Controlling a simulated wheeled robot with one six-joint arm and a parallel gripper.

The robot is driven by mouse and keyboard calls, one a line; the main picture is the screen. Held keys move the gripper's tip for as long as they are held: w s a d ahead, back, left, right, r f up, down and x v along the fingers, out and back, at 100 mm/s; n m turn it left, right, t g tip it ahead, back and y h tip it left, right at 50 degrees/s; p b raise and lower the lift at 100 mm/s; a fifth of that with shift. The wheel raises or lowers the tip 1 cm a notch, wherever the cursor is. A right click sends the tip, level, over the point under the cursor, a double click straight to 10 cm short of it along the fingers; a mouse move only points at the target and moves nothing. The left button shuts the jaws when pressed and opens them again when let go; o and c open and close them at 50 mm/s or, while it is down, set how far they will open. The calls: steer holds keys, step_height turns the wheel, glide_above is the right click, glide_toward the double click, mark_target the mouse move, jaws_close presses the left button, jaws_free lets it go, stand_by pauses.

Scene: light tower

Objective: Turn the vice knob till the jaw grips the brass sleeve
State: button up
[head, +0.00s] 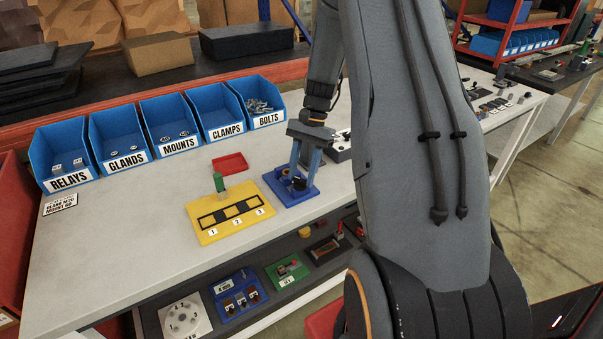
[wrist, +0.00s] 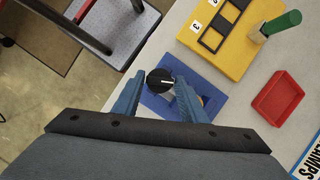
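The blue vice (head: 290,198) sits on the bench to the right of the yellow plate; it also shows in the wrist view (wrist: 157,104). Its round black knob (wrist: 160,80), with a white pointer line, lies between the fingertips of my gripper (wrist: 160,78). My gripper (head: 306,168) points down over the vice in the head view. Its fingers stand apart on either side of the knob, and I see no clear contact. A small patch of brass colour (wrist: 204,100) shows beside the right finger, probably the sleeve. The jaw is mostly hidden behind that finger.
A yellow plate (head: 207,235) with numbered slots and a green peg (head: 219,183) stands close to the vice. A red tray (head: 230,162) lies behind it. Labelled blue bins (head: 122,154) line the back. The bench's front left is clear.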

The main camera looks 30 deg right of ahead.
steer(key=shift+o, duration=1.3)
steer(key=b+v, duration=0.2)
steer(key=v, duration=0.5)
steer(key=shift+d+r, duration=0.15)
steer(key=shift+r, duration=0.2)
steer(key=shift+w, duration=0.1)
